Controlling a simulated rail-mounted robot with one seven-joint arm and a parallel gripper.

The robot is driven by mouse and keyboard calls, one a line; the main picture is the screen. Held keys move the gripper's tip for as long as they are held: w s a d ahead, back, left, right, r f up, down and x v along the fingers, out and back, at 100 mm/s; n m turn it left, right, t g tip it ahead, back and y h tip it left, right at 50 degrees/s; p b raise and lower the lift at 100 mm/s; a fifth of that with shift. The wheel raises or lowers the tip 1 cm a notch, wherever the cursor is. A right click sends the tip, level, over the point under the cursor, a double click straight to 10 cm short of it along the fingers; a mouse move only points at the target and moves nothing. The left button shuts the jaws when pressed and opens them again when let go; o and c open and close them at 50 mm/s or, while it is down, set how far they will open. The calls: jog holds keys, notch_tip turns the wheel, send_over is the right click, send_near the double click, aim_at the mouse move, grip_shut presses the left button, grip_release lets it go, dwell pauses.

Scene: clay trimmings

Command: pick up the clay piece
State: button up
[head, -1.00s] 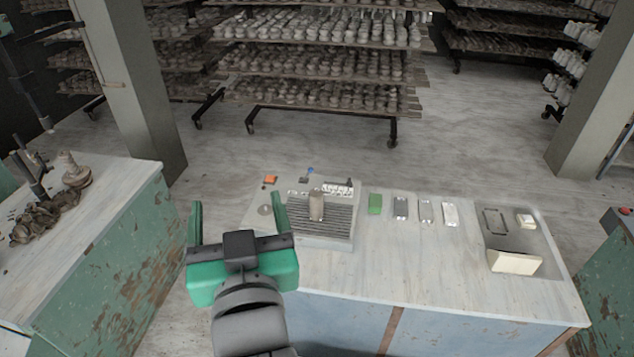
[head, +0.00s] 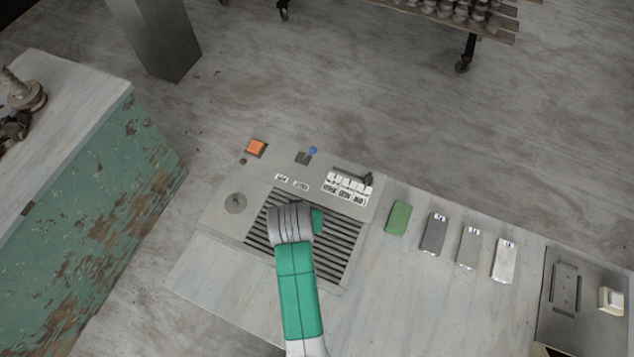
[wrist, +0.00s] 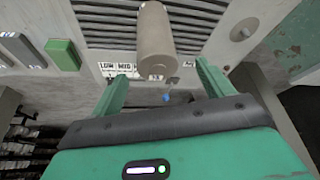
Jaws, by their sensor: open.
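The clay piece, a tan cylinder (wrist: 155,40), stands out from the slatted grille in the wrist view. In the head view my arm hides it. My gripper (wrist: 161,72) is open, with one green finger to each side of the cylinder's near end in the picture. The fingers do not visibly touch it, and I cannot tell how deep they reach along it. In the head view only a green part of my gripper (head: 318,221) shows, over the grille (head: 340,235); its fingers are hidden.
A green block (head: 398,218) and several grey to white blocks (head: 435,234) lie in a row right of the grille. Behind it are an orange button (head: 256,147), a blue knob (head: 312,151) and labels (head: 347,187). A round disc (head: 235,203) sits left. The bench front is clear.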

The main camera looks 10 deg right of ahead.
jog(key=shift+s+f, duration=0.2)
jog(key=shift+f, duration=0.1)
jog(key=shift+x, duration=0.85)
jog(key=x, duration=0.5)
jog(key=shift+w+d+f+b, duration=0.25)
jog(key=shift+w+b, duration=0.05)
jog(key=shift+w, duration=0.05)
jog(key=c, duration=1.6)
jog(key=shift+r, duration=0.1)
jog(key=shift+r, duration=0.7)
notch_tip(320, 180, up, 2)
jog(key=shift+r, duration=0.2)
jog(key=s+a, duration=0.2)
jog(key=s, duration=0.5)
jog(key=s+a+r, duration=0.1)
jog(key=s+a, duration=0.2)
jog(key=s, duration=0.5)
